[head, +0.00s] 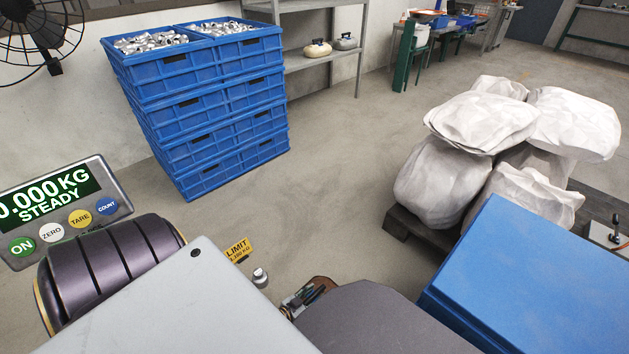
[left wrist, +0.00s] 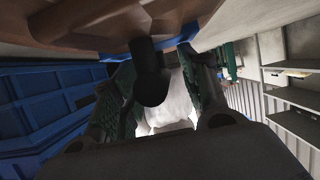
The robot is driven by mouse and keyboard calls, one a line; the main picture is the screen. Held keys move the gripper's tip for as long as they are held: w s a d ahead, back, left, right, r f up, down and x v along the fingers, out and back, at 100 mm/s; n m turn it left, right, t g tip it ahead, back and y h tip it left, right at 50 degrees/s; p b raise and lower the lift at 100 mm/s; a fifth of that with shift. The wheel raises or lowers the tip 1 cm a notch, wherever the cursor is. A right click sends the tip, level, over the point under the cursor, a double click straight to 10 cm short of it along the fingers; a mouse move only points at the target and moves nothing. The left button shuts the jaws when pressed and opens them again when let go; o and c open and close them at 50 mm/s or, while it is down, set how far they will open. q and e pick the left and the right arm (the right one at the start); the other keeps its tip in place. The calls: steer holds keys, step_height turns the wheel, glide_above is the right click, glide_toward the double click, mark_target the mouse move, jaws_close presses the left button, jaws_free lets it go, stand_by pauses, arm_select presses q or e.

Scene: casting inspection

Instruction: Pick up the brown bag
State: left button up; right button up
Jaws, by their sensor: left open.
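A brown surface (left wrist: 85,22) fills the top of the left wrist view, close to the camera. It looks like part of the brown bag, but its full outline is cut off. In the head view only a small brown patch (head: 326,284) shows beside my left gripper (head: 306,300), mostly hidden by my arm. In the left wrist view the two dark fingers of my left gripper (left wrist: 160,95) stand apart, open, below the brown surface. A dark rounded piece (left wrist: 151,78) hangs between them. I cannot tell whether the fingers touch the bag. My right gripper is out of view.
Stacked blue crates (head: 205,120) with metal castings stand at the back left. White sacks (head: 480,122) lie on a dark pallet (head: 418,232) at the right, behind a blue box (head: 545,275). A scale display (head: 62,210) is at the left. Floor between crates and sacks is clear.

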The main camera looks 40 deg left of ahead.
arm_select(q)
steer(key=shift+w+d+f, duration=0.1)
steer(key=shift+w+f, duration=0.15)
steer(key=shift+w, duration=0.25)
jaws_close()
stand_by(0.3)
steer(key=shift+w+r, duration=0.15)
